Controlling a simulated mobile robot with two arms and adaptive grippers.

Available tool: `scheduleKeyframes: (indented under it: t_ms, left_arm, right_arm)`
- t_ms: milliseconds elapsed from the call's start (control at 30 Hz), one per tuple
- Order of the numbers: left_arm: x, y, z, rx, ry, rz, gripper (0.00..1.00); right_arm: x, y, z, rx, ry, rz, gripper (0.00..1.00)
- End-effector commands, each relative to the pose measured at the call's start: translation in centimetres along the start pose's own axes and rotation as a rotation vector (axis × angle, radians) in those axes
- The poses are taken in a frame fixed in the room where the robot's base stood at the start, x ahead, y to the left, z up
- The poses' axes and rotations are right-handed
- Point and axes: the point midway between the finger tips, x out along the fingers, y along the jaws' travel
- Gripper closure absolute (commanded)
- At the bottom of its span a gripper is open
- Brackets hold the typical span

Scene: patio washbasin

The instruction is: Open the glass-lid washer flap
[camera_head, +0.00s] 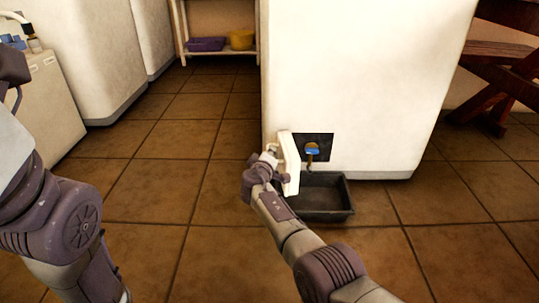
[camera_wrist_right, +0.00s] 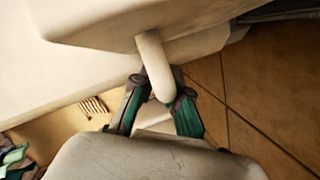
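The white flap (camera_head: 290,170) low on the front of the white washer (camera_head: 365,75) stands swung out at the left of a dark square opening (camera_head: 325,141). A blue-topped part (camera_head: 312,149) shows inside the opening. My right gripper (camera_head: 266,161) is at the flap's outer, left side. In the right wrist view, the flap's rounded handle (camera_wrist_right: 155,62) reaches between the two fingers of my right gripper (camera_wrist_right: 160,97); whether they press on it is unclear. My left arm shows at the left, but its gripper is out of view. No glass lid is visible.
A black tray (camera_head: 322,216) lies on the tiled floor below the opening, close to the flap. White appliances (camera_head: 75,50) stand at the left, a shelf with purple (camera_head: 206,44) and yellow (camera_head: 241,40) tubs behind. Wooden furniture (camera_head: 500,75) is at the right. Floor left of the flap is clear.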

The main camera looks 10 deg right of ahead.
Motion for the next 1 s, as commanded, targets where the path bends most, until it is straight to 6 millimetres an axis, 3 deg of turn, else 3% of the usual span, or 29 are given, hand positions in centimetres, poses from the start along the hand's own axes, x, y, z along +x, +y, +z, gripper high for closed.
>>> scheduleKeyframes:
  t_ms: [33,133,567,1000]
  left_arm:
    - [0.0,0.0,0.0,0.000,0.000,0.000,1.00]
    - [0.0,0.0,0.0,0.000,0.000,0.000,1.00]
    - [-0.1,-0.1,0.1,0.000,-0.004,-0.004,1.00]
    - [0.0,0.0,0.0,0.000,-0.001,-0.001,1.00]
  right_arm:
    - [0.0,-0.1,0.0,0.000,0.001,-0.001,0.76]
    - [0.0,0.0,0.0,-0.001,0.000,-0.001,0.61]
    - [-0.2,0.8,-0.6,0.002,0.001,0.002,0.61]
    - [-1.9,7.3,-4.8,0.002,0.005,0.005,0.61]
